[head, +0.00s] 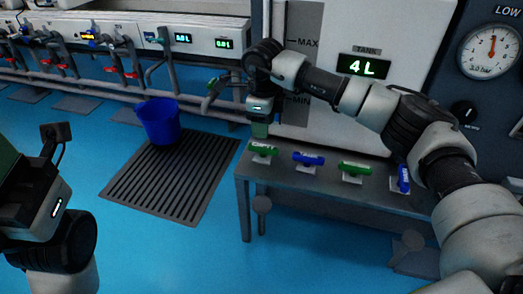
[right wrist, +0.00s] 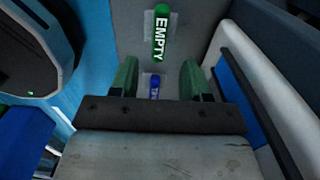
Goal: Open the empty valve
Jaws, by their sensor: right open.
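The green valve handle marked EMPTY (right wrist: 161,32) shows at the top middle of the right wrist view, ahead of my open right gripper (right wrist: 158,78). It is not between the fingers. A blue handle (right wrist: 154,88) shows in the gap between the two green fingers. In the head view, my right gripper (head: 259,128) hangs above the leftmost green handle (head: 263,148) on the bench, apart from it or just over it; the exact gap is unclear. That handle's label is too small to read surely. My left gripper (head: 22,170) is at the left edge, partly cut off.
The grey bench (head: 300,180) also carries a blue handle (head: 308,158), another green handle (head: 354,168) and a blue one (head: 404,178). The tank display (head: 364,66) reads 4 L. A blue bucket (head: 160,120) stands on a floor grate (head: 175,180). Open blue floor lies in front.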

